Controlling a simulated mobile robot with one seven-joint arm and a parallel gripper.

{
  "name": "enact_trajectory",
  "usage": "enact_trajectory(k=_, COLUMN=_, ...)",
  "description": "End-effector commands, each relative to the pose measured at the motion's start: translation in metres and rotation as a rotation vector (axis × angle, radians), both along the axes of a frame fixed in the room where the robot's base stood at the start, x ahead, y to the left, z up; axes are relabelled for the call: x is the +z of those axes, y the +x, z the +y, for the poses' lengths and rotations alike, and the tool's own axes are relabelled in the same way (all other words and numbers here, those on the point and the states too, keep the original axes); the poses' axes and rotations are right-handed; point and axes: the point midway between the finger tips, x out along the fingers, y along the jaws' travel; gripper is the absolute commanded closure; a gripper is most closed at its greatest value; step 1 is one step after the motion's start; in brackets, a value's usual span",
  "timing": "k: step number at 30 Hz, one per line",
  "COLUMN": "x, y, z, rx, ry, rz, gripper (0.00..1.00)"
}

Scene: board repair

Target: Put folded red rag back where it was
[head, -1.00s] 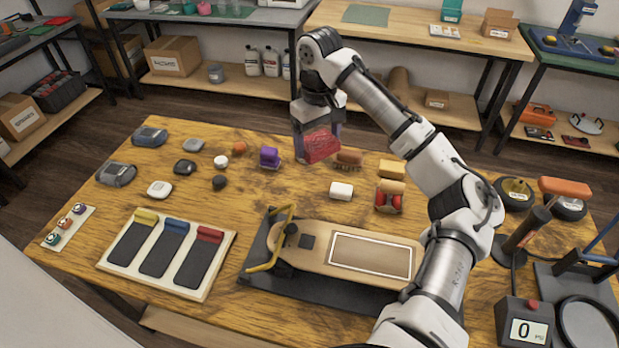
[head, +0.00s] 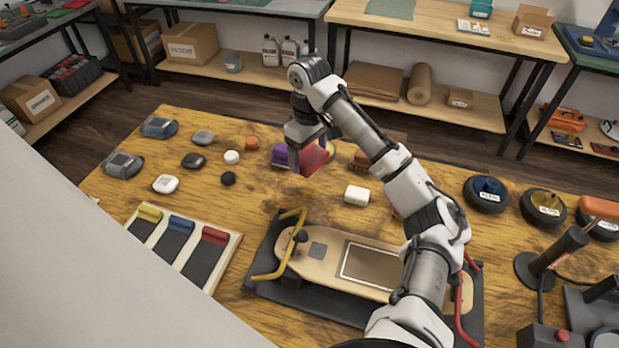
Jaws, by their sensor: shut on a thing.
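The folded red rag (head: 316,158) is in my gripper (head: 307,160), at the upper middle of the head view. My gripper is shut on it and holds it above the far part of the wooden table (head: 290,210). A purple block (head: 280,154) shows just left of the gripper, partly hidden by it. A white block (head: 357,195) lies on the table to the right of and nearer than the rag. Where the rag lay before cannot be told from these frames.
A skateboard deck (head: 332,260) lies on a dark stand in front, partly under my arm. A tray with coloured-tab strips (head: 229,251) is at left, with several small parts beyond it. Bare wood lies between parts and deck.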

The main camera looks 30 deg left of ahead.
Motion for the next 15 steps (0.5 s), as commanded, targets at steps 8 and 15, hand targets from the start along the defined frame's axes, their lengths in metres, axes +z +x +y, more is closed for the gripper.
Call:
enact_trajectory(k=8, x=-0.047, y=0.0, z=0.0, rx=-0.001, ry=-0.001, rz=0.0, gripper=0.41)
enact_trajectory(k=15, x=-0.066, y=0.0, z=-0.001, rx=0.0, ry=-0.001, rz=0.001, gripper=0.41)
